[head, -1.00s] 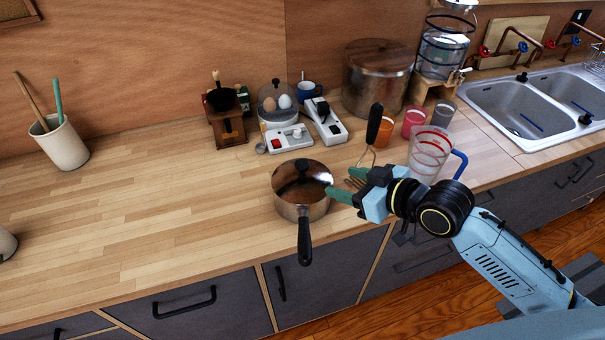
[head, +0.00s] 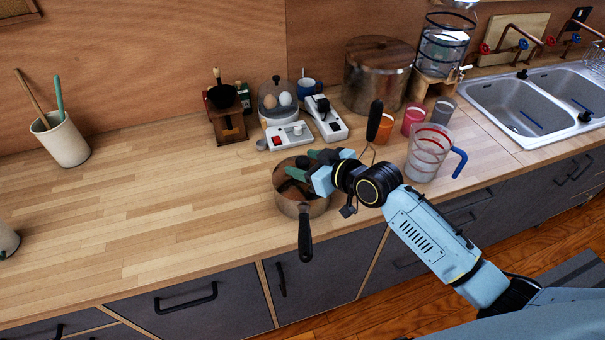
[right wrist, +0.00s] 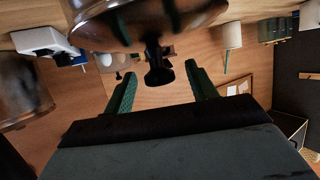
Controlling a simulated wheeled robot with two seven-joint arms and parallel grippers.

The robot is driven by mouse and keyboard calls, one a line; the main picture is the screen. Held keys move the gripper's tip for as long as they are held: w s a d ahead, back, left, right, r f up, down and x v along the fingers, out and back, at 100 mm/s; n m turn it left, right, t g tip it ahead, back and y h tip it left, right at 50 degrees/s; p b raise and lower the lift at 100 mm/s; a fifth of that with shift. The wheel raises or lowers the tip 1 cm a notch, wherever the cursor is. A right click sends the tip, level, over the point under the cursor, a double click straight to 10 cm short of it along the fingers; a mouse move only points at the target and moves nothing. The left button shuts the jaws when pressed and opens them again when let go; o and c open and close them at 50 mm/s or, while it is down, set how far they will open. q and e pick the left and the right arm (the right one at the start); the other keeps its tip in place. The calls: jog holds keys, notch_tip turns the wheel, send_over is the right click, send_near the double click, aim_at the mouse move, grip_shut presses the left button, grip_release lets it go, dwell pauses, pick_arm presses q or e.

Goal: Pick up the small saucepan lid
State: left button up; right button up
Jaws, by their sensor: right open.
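The small saucepan (head: 292,207) stands near the counter's front edge, its black handle pointing to the front. Its shiny lid (head: 283,180) sits on top, partly hidden by my right gripper (head: 305,164). That gripper is open, its green fingers over the lid. In the right wrist view the lid (right wrist: 160,18) fills the upper part, and its black knob (right wrist: 158,72) lies between the open fingertips (right wrist: 160,72), with a gap on each side. My left gripper is not in view.
A measuring jug (head: 428,155) and a black-handled utensil (head: 374,122) stand right of the saucepan. An egg cooker (head: 280,105) and a power strip (head: 326,122) lie behind it. The counter to the left (head: 170,200) is clear.

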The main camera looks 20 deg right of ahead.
jog(key=shift+w+a+f, duration=0.25)
jog(key=shift+w+f, duration=0.05)
jog(key=shift+w, duration=0.25)
jog(key=shift+c, duration=0.4)
jog(key=c, duration=1.1)
